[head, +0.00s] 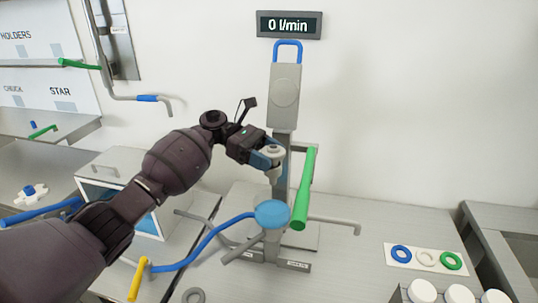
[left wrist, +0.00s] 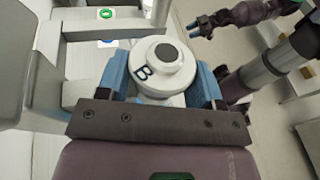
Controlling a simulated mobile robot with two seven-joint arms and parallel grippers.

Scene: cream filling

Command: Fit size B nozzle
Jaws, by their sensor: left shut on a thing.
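My left gripper (head: 272,155) is shut on a pale, round nozzle (head: 275,152) and holds it in front of the machine's grey column (head: 285,90). In the left wrist view the nozzle (left wrist: 160,66) shows a dark letter B and a dark round centre, and sits between the blue fingers (left wrist: 162,85). I cannot tell whether the nozzle touches the machine. My right gripper (left wrist: 203,25) shows small in the left wrist view, apart from the nozzle; its opening is unclear.
A display (head: 289,25) reads 0 l/min. A green bar (head: 304,190) and a blue disc (head: 271,214) are close below the nozzle. A card with blue, white and green rings (head: 426,259) lies right, near white round things (head: 422,290). Bench behind the card is clear.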

